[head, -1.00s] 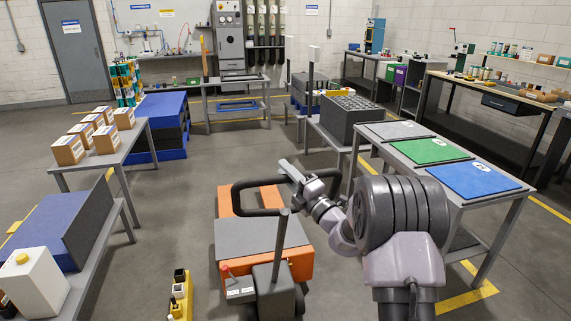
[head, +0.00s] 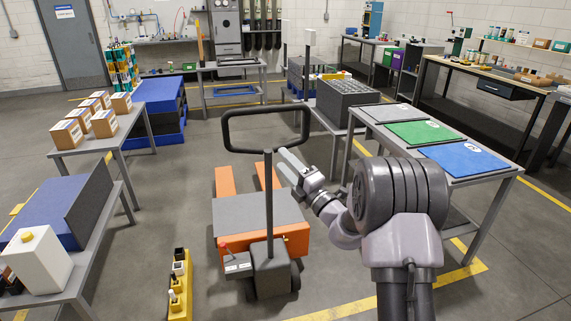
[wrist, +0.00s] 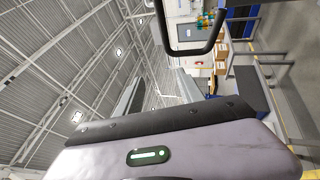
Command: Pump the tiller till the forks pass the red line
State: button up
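The orange pallet truck (head: 258,225) stands on the floor in front of me. Its two orange forks (head: 225,181) point away, low near the floor. The tiller (head: 268,200) is a grey shaft with a black loop handle (head: 266,151) on top, standing near upright. The loop also shows at the top of the wrist view (wrist: 189,50). My gripper (head: 288,160) is just below the loop's right lower corner in the head view; contact cannot be told. In the wrist view its fingers (wrist: 155,92) look apart with nothing between them. I cannot make out a red line.
A table with grey, green and blue mats (head: 420,133) stands close on the right. A table with cartons (head: 135,125) and a bench with a white jug (head: 38,262) are on the left. A yellow rack (head: 180,310) is on the floor beside the truck.

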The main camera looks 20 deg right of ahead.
jog(key=p+v, duration=0.1)
jog(key=v, duration=1.6)
jog(key=shift+s+d+p, duration=0.15)
jog(key=shift+d+p, duration=0.05)
jog(key=shift+p, duration=0.2)
